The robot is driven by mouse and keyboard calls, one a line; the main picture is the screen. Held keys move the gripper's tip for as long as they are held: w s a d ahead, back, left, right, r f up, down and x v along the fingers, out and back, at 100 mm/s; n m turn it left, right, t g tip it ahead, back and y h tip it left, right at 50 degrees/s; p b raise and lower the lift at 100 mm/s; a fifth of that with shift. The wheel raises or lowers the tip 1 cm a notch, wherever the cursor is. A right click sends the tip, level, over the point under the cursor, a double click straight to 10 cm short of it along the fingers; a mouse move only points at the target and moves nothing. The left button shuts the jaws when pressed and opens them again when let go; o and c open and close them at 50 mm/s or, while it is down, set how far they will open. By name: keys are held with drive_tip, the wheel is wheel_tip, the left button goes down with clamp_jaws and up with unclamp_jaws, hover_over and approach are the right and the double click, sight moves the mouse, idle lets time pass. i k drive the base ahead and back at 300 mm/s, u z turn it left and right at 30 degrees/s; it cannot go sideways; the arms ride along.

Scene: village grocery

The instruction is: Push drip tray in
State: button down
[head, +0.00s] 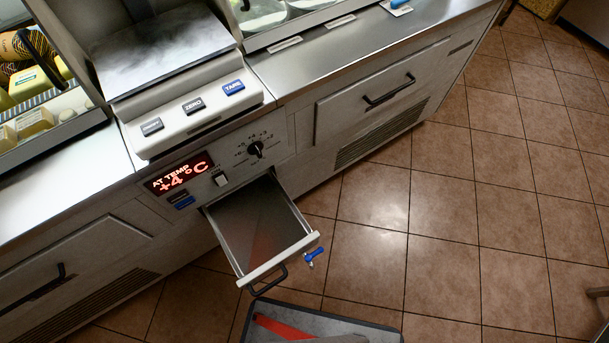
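The drip tray (250,222) is a shallow metal drawer pulled out from the front of the counter, below the display panel. Its front edge has a dark bar handle (268,282) and a small blue tap (314,256) at the right corner. The tray looks empty, with a faint reddish patch on its floor. My gripper is not in view, and nothing touches the tray.
A scale (190,110) stands on the counter above the tray. The panel shows a red "+4°C" display (178,178) and a dial (255,150). Closed drawers flank it. A dark-rimmed grey mat or bin (345,327) with a red item lies below.

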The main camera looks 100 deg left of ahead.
sight(260, 228)
drive_tip(key=u, duration=0.6)
drive_tip(key=k, duration=1.35)
drive_tip(key=u, duration=0.5)
